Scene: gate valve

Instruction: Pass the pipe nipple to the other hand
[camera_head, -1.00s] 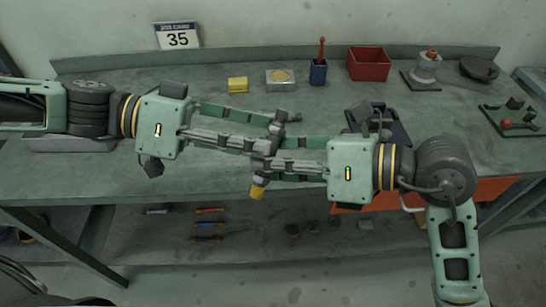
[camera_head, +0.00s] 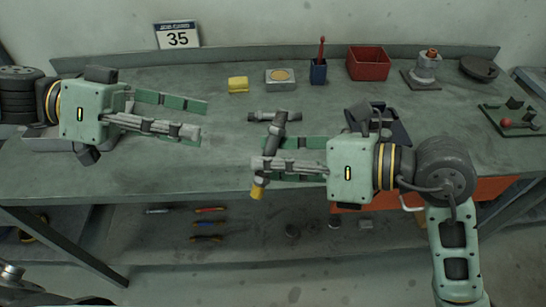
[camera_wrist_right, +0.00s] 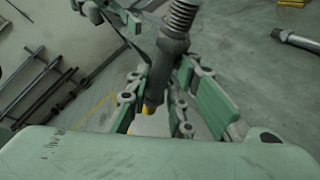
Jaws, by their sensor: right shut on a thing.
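The pipe nipple (camera_head: 274,132) is a dark grey rod with a yellow lower end. It stands steeply tilted in my right gripper (camera_head: 263,155), which is shut on it above the front of the workbench (camera_head: 160,180). In the right wrist view the nipple (camera_wrist_right: 168,55) runs between the fingers, with a threaded upper part and the yellow end below. My left gripper (camera_head: 203,120) is open and empty to the left, its two fingers well apart and clear of the nipple.
A similar grey threaded pipe (camera_head: 288,116) lies on the bench just behind the nipple. A dark tray (camera_head: 395,130) is behind my right gripper.

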